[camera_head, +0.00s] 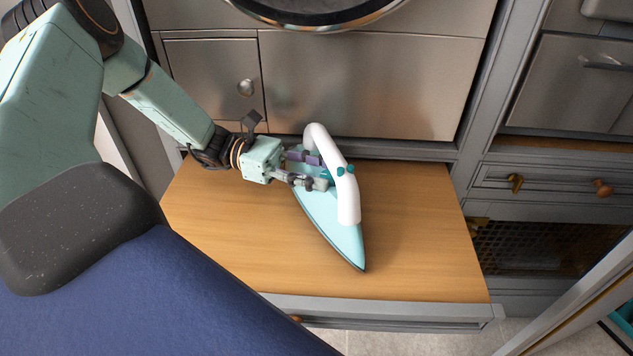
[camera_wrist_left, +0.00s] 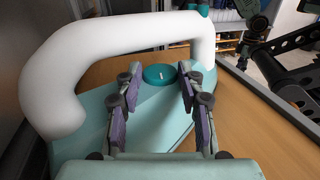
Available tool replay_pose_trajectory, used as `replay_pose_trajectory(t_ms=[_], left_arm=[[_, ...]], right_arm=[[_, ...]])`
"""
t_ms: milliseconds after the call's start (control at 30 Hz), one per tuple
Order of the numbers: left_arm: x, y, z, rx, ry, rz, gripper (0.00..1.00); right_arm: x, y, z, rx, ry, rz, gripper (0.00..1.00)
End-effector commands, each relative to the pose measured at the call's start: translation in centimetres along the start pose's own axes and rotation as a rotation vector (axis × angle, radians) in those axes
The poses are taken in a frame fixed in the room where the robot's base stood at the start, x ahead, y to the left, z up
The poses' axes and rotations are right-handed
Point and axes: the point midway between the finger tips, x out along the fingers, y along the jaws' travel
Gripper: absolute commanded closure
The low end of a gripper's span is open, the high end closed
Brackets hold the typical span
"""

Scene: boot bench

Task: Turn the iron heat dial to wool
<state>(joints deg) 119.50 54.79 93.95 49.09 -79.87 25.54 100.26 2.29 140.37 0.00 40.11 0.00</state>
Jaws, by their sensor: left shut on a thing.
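The iron (camera_head: 345,239) stands on the pulled-out wooden board, pale teal with a white arched handle (camera_head: 349,200) and its tip toward the front right. The teal heat dial (camera_wrist_left: 158,75) sits under the handle, with a short white mark near its middle. No dial lettering is legible, so I cannot tell the setting. My left gripper (camera_head: 318,173) reaches in from the left under the handle, and its fingers (camera_wrist_left: 160,86) are on either side of the dial, shut on it. In the head view the fingers and handle largely hide the dial.
The wooden board (camera_head: 240,235) is otherwise bare around the iron. Steel cabinet fronts (camera_head: 365,85) rise close behind it. A drawer (camera_head: 550,182) with knobs and a dark mesh panel (camera_head: 530,245) are at the right. The handle arches close over my left fingers.

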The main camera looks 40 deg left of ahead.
Motion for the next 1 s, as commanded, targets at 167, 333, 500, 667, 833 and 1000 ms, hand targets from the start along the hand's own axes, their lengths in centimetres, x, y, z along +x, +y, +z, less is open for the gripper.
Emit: replay_pose_trajectory(t_ms=[167, 333, 500, 667, 833, 1000], left_arm=[[0.07, 0.03, -0.29, -0.003, 0.004, -0.054, 0.93], [0.07, 0.01, -0.19, -0.004, 0.002, -0.076, 0.93], [0.07, 0.02, -0.12, -0.004, 0.002, -0.079, 0.93], [0.07, 0.03, -0.11, -0.004, 0.002, -0.078, 0.93], [0.07, 0.05, -0.08, -0.003, 0.001, -0.077, 0.52], [0.05, 0.08, -0.04, -0.002, 0.0, -0.076, 0.41]], right_arm=[[1.0, 0.01, 0.0, 0.0, 0.0, 0.0, 0.51], [1.22, 0.01, 0.0, 0.0, 0.0, 0.0, 0.51], [1.21, 0.01, 0.0, 0.0, 0.0, 0.0, 0.51], [1.2, 0.01, 0.0, 0.0, 0.0, 0.0, 0.51], [1.2, 0.01, 0.0, 0.0, 0.0, 0.0, 0.51], [1.19, 0.01, 0.0, 0.0, 0.0, 0.0, 0.51]])
